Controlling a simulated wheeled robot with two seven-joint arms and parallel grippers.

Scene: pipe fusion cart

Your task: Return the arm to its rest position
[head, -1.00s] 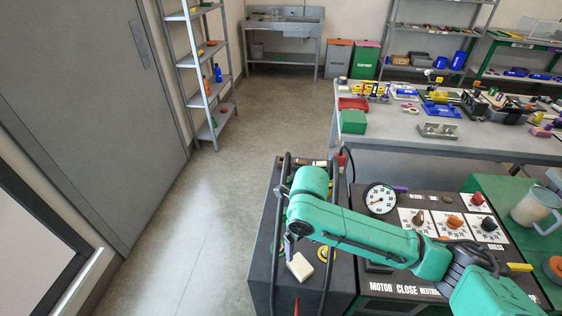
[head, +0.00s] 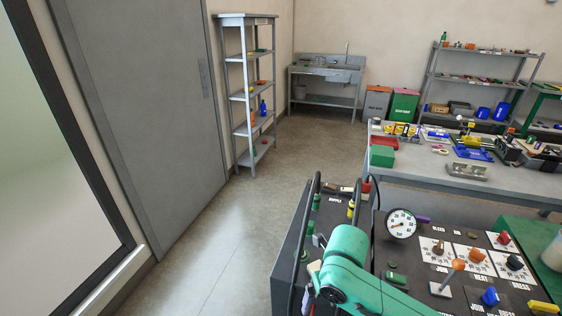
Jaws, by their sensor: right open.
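My right arm, teal, comes in from the bottom over the pipe fusion cart (head: 291,240). Its right gripper (head: 309,298) hangs below the bent wrist near the cart's left side, mostly hidden by the arm and the lower picture edge. It is open, and I see nothing held in it. My left gripper is out of view. The cart's dark control panel (head: 450,243) carries a round pressure gauge (head: 401,223), a red knob (head: 504,238), an orange knob (head: 477,256) and an orange-topped lever (head: 458,265).
A grey workbench (head: 430,172) with tools and a green box (head: 382,155) stands behind the cart. A shelf rack (head: 238,98) and a grey door (head: 135,110) are at left. The floor (head: 215,235) between door and cart is clear.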

